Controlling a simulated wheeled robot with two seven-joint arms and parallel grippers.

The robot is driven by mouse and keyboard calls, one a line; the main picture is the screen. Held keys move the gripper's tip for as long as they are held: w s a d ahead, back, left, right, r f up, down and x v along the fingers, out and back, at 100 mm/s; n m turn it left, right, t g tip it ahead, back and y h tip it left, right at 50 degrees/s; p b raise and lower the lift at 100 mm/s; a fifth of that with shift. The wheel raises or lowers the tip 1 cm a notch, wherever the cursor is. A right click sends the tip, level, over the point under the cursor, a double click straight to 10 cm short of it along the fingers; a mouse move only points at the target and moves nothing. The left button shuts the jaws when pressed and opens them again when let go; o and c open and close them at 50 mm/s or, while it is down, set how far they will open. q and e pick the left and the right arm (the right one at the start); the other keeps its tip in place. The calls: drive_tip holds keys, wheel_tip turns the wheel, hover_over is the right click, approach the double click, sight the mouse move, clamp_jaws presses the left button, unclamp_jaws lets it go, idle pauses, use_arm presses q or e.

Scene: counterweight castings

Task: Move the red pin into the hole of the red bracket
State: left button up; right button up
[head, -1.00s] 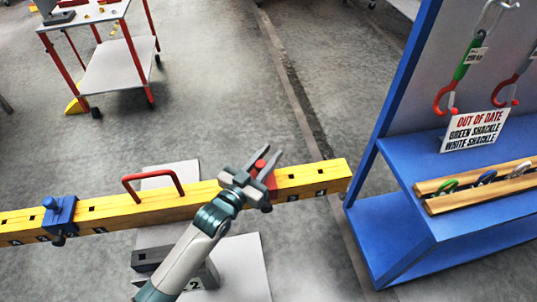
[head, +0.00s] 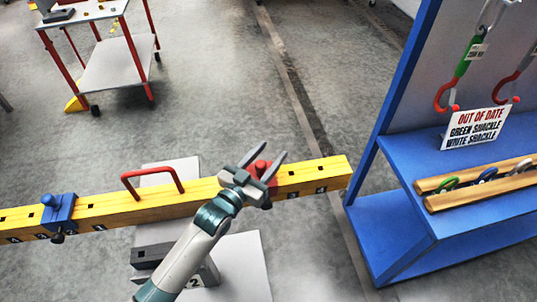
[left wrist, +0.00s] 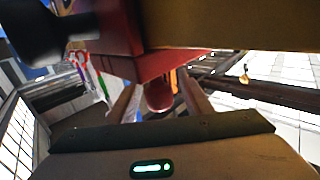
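The red pin (head: 261,165) shows its rounded head at the top of the red bracket (head: 272,183), near the right end of the yellow beam (head: 215,190). It appears to stand in the bracket, but the hole is hidden. My left gripper (head: 272,155) has its fingers spread on either side of the pin's head. In the left wrist view the pin (left wrist: 158,97) lies between the two fingers, with gaps beside it, close to the red bracket (left wrist: 145,65). My right gripper is not in view.
A blue bracket (head: 62,212) with a blue pin sits at the beam's left. A red handle (head: 152,172) rises from the beam. A blue shelf (head: 410,205) with hooks and a sign (head: 477,128) stands at right. A red-legged cart (head: 118,65) stands at back left.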

use_arm(q)
drive_tip(key=shift+s+a+f, duration=0.15)
drive_tip(key=shift+s+a, duration=0.15)
drive_tip(key=shift+s, duration=0.1)
drive_tip(key=b+v, duration=0.5)
drive_tip(key=v, duration=1.1)
drive_tip(key=shift+s, duration=0.2)
drive_tip(key=shift+a, duration=0.1)
idle(0.4)
